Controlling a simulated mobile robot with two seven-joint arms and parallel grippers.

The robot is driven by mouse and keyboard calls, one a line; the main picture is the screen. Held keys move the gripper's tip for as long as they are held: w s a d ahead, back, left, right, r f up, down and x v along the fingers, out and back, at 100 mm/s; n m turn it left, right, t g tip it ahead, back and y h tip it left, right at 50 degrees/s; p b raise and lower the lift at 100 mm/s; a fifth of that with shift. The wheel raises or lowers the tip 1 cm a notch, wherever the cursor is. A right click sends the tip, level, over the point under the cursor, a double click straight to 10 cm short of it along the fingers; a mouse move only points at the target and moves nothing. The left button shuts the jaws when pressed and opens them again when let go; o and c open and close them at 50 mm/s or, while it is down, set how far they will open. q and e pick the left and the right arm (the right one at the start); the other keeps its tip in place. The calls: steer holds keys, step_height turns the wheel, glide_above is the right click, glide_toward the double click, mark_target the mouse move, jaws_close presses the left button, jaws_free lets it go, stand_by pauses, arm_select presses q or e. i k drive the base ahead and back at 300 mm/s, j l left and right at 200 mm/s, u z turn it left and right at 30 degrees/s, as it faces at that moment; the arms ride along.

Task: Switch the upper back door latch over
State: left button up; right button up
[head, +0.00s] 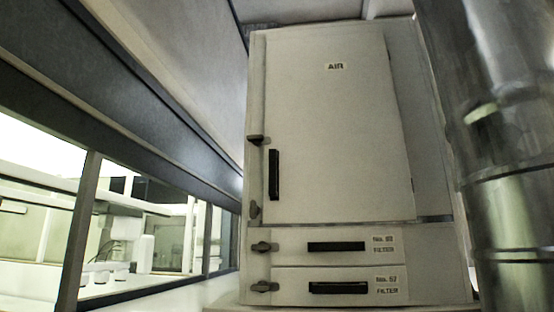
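A pale cabinet stands ahead with a tall door (340,120) labelled AIR. The door has a dark upright handle (274,174) near its left edge. A small dark upper latch (256,140) sits on the left edge of the door and lies roughly level, reaching across the edge. A lower latch (254,210) sits near the door's bottom left corner and looks more upright. The door looks closed. Neither of my grippers is in view.
Below the door are two drawers labelled FILTER, an upper one (290,240) and a lower one (290,276), each with a level latch at its left. A shiny metal cylinder (500,150) fills the right side. A window wall (85,220) runs along the left.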

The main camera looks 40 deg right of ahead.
mark_target(259, 140)
steer(key=z, duration=0.35)
steer(key=l+z, duration=0.15)
steer(key=z, duration=0.5)
steer(key=i+l, duration=0.05)
